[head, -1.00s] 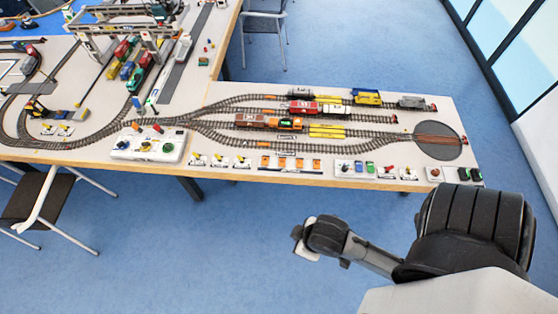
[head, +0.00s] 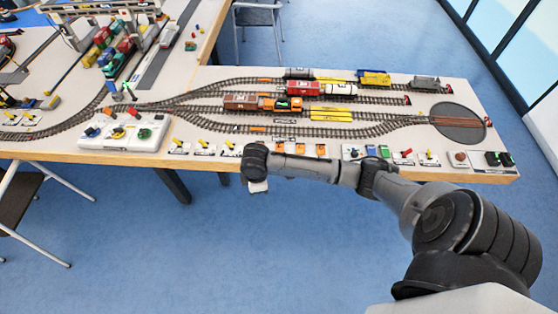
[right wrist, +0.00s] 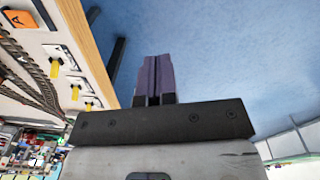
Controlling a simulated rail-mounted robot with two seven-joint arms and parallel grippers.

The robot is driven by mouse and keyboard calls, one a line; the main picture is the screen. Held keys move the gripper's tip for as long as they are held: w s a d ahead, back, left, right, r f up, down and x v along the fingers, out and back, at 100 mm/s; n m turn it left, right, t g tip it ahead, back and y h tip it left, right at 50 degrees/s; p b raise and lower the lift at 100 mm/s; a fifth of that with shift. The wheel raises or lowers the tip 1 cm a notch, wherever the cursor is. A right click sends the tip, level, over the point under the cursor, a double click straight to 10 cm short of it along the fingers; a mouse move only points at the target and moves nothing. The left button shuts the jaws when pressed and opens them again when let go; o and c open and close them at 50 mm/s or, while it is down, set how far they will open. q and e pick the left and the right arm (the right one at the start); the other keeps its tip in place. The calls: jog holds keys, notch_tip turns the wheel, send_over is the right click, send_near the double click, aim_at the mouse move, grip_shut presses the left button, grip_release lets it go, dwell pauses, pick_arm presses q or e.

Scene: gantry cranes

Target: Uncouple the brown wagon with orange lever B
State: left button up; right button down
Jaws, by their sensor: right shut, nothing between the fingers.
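The brown wagon (head: 240,101) stands on a middle track in the head view, close behind an orange locomotive (head: 282,104). I cannot tell whether they are joined. A row of orange levers (head: 308,150) lies along the table's front edge, partly hidden by my right arm; their letters are too small to read there. In the right wrist view an orange block marked A (right wrist: 20,18) shows at the upper left; lever B is not identifiable. My right gripper (right wrist: 155,65) is shut and empty, off the table's front edge. My left gripper is not in view.
A white control box (head: 125,130) and several yellow levers (head: 203,147) line the front edge left of my arm. A turntable (head: 458,123) is at the right end. Blue floor (head: 200,250) in front is free.

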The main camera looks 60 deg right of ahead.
jog(key=w+d+f+m+b, duration=0.1)
jog(key=w+d+b, duration=0.25)
jog(key=d, duration=0.25)
jog(key=w+d+f+b, duration=0.2)
jog(key=w+d+b, duration=0.1)
jog(key=d+b, duration=0.3)
pick_arm(q)
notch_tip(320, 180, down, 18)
jog(key=b, duration=0.5)
jog(key=shift+b, duration=0.35)
pick_arm(e)
notch_tip(320, 180, up, 4)
jog(key=m, duration=0.2)
send_over(279, 147)
jog(key=s+a, duration=0.1)
jog(key=a, duration=0.1)
jog(key=shift+d+r+g, duration=0.1)
jog(key=shift+d+g, duration=0.15)
jog(key=shift+g, duration=0.05)
notch_tip(279, 147, down, 12)
jog(key=b, duration=0.4)
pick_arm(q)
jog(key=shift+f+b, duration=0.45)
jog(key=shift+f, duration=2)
pick_arm(e)
jog(key=shift+f, duration=1.05)
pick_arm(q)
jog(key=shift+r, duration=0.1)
